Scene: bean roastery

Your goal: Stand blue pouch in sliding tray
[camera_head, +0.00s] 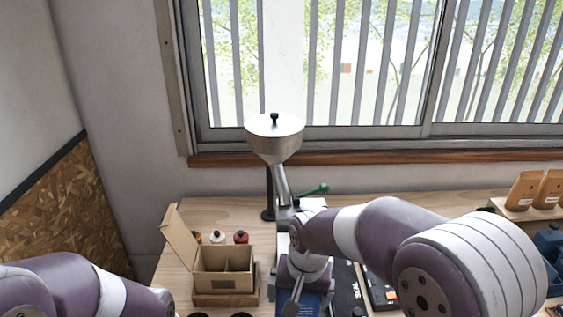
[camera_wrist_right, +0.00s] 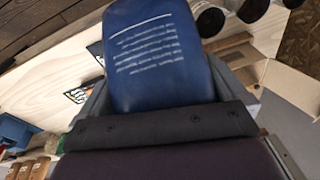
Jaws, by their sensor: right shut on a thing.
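The blue pouch (camera_wrist_right: 160,60) with white printed lines fills the middle of the right wrist view. My right gripper (camera_wrist_right: 160,98) is shut on it, with a grey finger along each side. In the head view the pouch (camera_head: 312,302) shows only in part, below my right gripper (camera_head: 298,288) near the bottom edge. My left arm comes in at the lower left, and its gripper is out of view. I cannot tell for sure which thing is the sliding tray. A wooden base (camera_head: 225,299) lies under the cardboard box, and a wooden stand (camera_head: 515,212) is at the right.
An open cardboard box (camera_head: 224,282) with a divider stands left of my right gripper. Small bottles (camera_head: 241,238) stand behind it. A metal funnel machine (camera_head: 274,140) with a green handle is behind the gripper. Brown pouches (camera_head: 525,190) and blue bins (camera_head: 550,242) are at the right.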

